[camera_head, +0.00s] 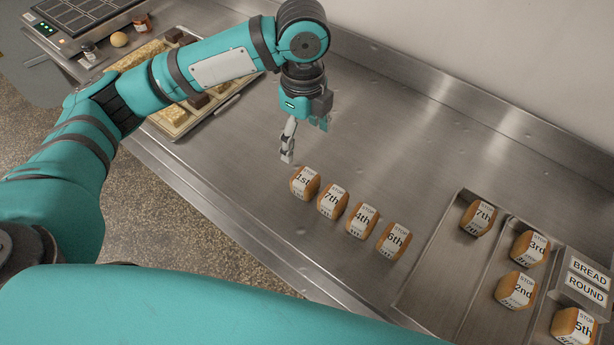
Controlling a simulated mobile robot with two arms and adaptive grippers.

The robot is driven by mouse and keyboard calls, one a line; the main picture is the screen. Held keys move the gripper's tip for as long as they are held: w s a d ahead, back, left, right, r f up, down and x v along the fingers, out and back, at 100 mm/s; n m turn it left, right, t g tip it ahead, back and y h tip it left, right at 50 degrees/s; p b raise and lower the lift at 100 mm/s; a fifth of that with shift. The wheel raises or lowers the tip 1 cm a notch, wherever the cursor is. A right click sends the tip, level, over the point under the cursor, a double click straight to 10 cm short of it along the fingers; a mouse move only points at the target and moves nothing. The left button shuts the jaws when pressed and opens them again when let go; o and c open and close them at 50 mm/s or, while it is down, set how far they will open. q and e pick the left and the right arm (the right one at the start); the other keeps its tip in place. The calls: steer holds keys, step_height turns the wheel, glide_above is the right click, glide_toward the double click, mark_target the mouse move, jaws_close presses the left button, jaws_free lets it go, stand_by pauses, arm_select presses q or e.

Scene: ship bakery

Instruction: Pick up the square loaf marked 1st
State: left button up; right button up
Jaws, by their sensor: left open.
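The square loaf marked 1st (304,183) is brown with a white label. It stands on the steel counter (375,130) at the left end of a short row of loaves. My left gripper (301,146) points down just above and behind this loaf. It is open and empty, apart from the loaf as far as I can see. One pale finger shows clearly, while the other side of the gripper is partly hidden. My right gripper is not in view.
Beside it stand loaves marked 7th (332,201), 4th (361,221) and 6th (393,241). A steel tray (424,282) at right holds several labelled loaves by a BREAD ROUND sign (586,281). A food tray (172,120) lies behind my left arm. The counter behind the row is clear.

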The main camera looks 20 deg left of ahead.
mark_target(305, 177)
arm_select(q)
step_height(305, 177, down, 10)
steer(key=shift+r+p, duration=0.1)
steer(key=shift+p, duration=0.65)
steer(key=shift+f, duration=0.5)
step_height(305, 177, down, 4)
steer(key=shift+d+f+p, duration=0.1)
steer(key=shift+f+p, duration=0.15)
steer(key=shift+p, duration=0.6)
steer(key=shift+f, duration=0.3)
steer(key=c, duration=1.3)
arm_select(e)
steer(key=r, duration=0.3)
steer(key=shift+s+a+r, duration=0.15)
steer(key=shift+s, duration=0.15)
